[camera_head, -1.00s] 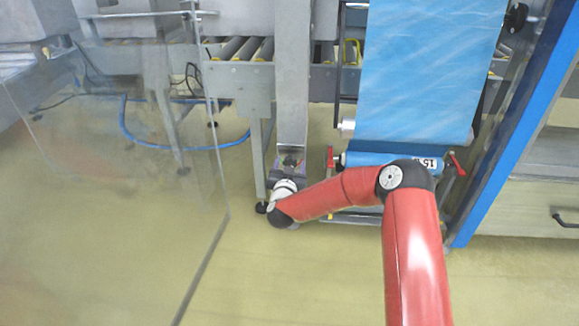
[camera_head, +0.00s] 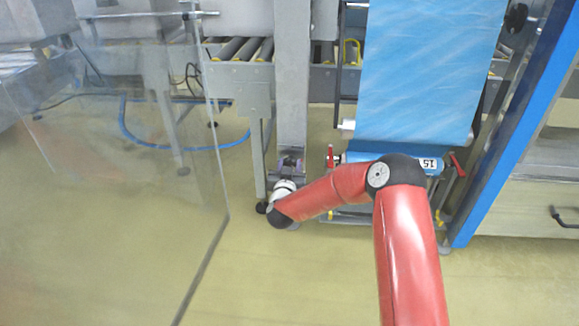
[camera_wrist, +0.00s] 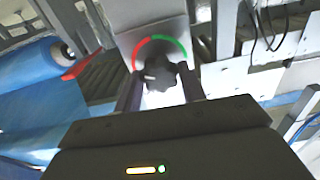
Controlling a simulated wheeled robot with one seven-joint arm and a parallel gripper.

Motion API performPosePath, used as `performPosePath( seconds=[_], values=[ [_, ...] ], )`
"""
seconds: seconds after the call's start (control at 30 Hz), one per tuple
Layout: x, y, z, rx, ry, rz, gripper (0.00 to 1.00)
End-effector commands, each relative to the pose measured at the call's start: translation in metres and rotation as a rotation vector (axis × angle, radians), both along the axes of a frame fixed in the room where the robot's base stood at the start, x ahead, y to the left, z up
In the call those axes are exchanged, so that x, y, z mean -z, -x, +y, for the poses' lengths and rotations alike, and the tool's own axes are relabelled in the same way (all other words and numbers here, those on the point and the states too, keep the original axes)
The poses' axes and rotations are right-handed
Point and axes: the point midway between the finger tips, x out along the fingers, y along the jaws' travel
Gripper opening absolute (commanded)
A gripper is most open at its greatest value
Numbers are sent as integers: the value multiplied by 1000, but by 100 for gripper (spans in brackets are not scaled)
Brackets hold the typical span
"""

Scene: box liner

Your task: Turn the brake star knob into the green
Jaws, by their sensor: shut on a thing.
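The brake star knob (camera_wrist: 158,72) is black and sits on a grey panel (camera_wrist: 140,36) in the wrist view. An arc around its far side is red (camera_wrist: 141,50) on the left and green (camera_wrist: 178,45) on the right. My gripper (camera_wrist: 160,88) is shut on the knob, with one finger on each side. A small pale mark shows on the knob's left side; I cannot tell exactly where it points. In the head view my gripper (camera_head: 290,166) is at the foot of the grey post (camera_head: 292,100), and the knob cannot be made out there.
A blue film web (camera_head: 425,75) and a blue roll (camera_head: 385,159) with red levers (camera_head: 457,165) stand right of the post. A clear panel (camera_head: 120,200) is at the left. A roller conveyor (camera_head: 240,50) is behind. The floor in front is clear.

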Motion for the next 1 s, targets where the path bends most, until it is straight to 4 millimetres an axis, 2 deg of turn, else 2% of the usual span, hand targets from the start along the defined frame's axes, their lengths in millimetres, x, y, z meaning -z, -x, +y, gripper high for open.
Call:
performPosePath(
  seconds=[1.0],
  values=[
    [0, 0, 4, -2, 947, 30, 18]
  ],
)
